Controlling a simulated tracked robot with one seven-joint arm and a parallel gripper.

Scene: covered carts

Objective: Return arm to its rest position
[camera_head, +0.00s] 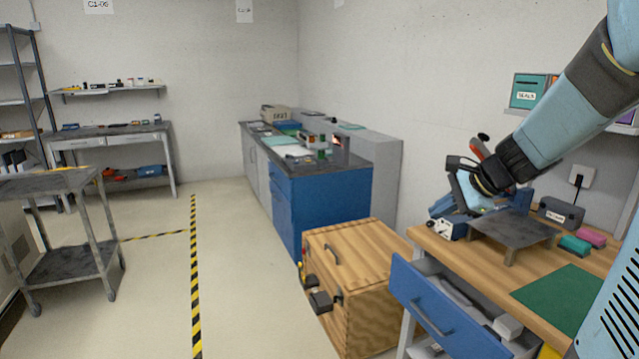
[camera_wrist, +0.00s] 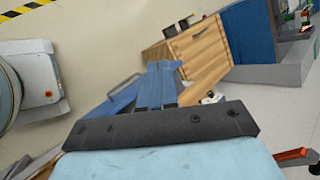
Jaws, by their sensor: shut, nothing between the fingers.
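My arm reaches in from the upper right of the head view, over the wooden workbench (camera_head: 478,262). My gripper (camera_head: 466,192) is at its lower end, above the bench's back left part and beside a small dark raised plate (camera_head: 512,229). The wrist view shows the blue fingers of my gripper (camera_wrist: 162,72) together, with nothing seen between them. Whether the gripper touches anything on the bench is hard to tell.
The blue drawer (camera_head: 437,306) under the bench stands open, with pale items inside. A wooden chest (camera_head: 352,285) stands left of it, before a blue cabinet (camera_head: 318,200). A grey cart (camera_head: 62,183) stands at left. Open floor with striped tape lies between.

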